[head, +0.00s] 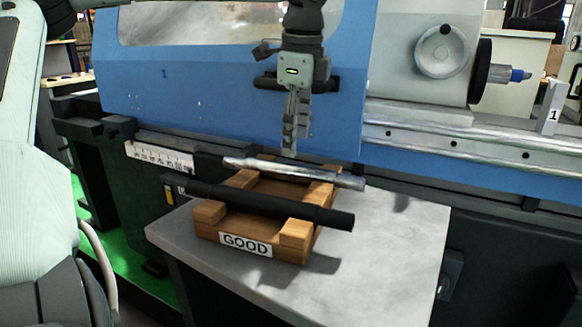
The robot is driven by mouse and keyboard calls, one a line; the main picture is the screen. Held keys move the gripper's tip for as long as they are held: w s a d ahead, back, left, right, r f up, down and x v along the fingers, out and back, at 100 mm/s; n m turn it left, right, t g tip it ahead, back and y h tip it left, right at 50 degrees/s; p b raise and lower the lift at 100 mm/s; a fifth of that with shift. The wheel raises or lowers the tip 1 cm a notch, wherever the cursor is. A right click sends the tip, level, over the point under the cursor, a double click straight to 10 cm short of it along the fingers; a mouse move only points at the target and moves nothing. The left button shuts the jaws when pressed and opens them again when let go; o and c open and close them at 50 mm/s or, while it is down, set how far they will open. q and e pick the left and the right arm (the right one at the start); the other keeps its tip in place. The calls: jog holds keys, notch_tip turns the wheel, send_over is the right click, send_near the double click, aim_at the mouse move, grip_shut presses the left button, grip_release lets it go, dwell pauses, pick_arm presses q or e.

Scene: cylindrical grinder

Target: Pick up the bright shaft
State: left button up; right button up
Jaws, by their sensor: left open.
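The bright shaft (325,177) is a silvery stepped bar lying across the far side of a wooden rack (234,222) labelled GOOD. Both of its ends stick out past the rack. My left gripper (290,152) points down, with its fingertips just above the middle of the bright shaft in the picture. It is open and nothing shows between its fingers, which appear nearly edge-on. I cannot tell the exact gap in depth between the fingertips and the shaft. My right gripper is not in view.
A black shaft (265,203) lies across the near side of the rack, roughly parallel to the bright one. The rack stands on a grey table (395,255), clear at the right. The blue grinder (220,100) rises close behind, with a rail along its front.

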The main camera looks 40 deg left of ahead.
aim_at(291, 165)
pick_arm(q)
jog(key=shift+s+a+f, duration=0.1)
jog(key=shift+a+f, duration=0.05)
jog(key=shift+f, duration=0.8)
jog(key=f, duration=0.2)
jog(key=a+f, duration=0.1)
jog(key=f, duration=0.1)
jog(key=shift+a+f, duration=0.1)
jog(key=shift+a, duration=0.05)
jog(key=shift+f, duration=0.45)
jog(key=shift+c, duration=0.4)
grip_shut()
jog(key=shift+w+a+r, duration=0.1)
jog(key=shift+w+r, duration=0.15)
jog(key=shift+r, duration=0.05)
